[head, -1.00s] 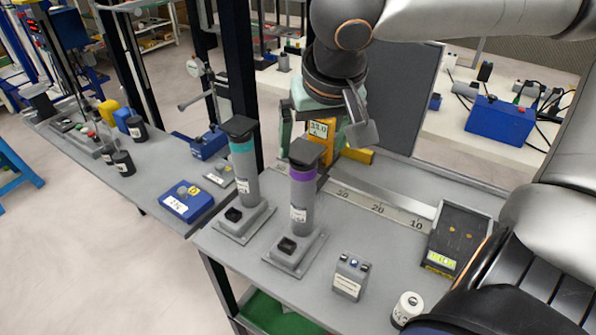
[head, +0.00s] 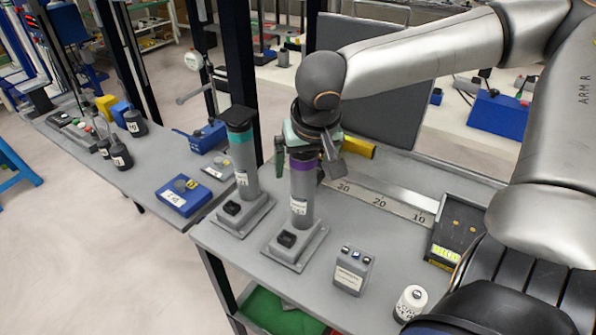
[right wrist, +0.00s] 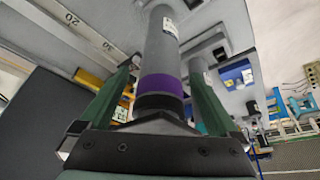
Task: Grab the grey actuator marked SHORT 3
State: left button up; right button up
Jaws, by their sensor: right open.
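Two grey upright cylinders on square bases stand on the bench. The one with the purple band (head: 299,200) is nearer; the one with the teal band (head: 246,172) is to its left. Both carry small white labels that I cannot read, so I cannot tell which says SHORT 3. My right gripper (head: 304,163) is open over the top of the purple-banded cylinder and hides its cap. In the right wrist view, the purple band (right wrist: 162,85) lies between the two open green fingers (right wrist: 160,74); I cannot tell whether they touch it. My left gripper is not in view.
A steel ruler (head: 385,205) and a yellow part (head: 358,147) lie behind. A small grey button box (head: 352,270), a white cylinder (head: 409,303) and a black tray with a display (head: 455,228) stand to the right. A blue box (head: 180,197) is on the left bench.

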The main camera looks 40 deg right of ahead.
jog(key=shift+f, duration=0.25)
jog(key=shift+r, duration=0.1)
grip_shut()
dwell(0.6)
jog(key=shift+w+r, duration=0.1)
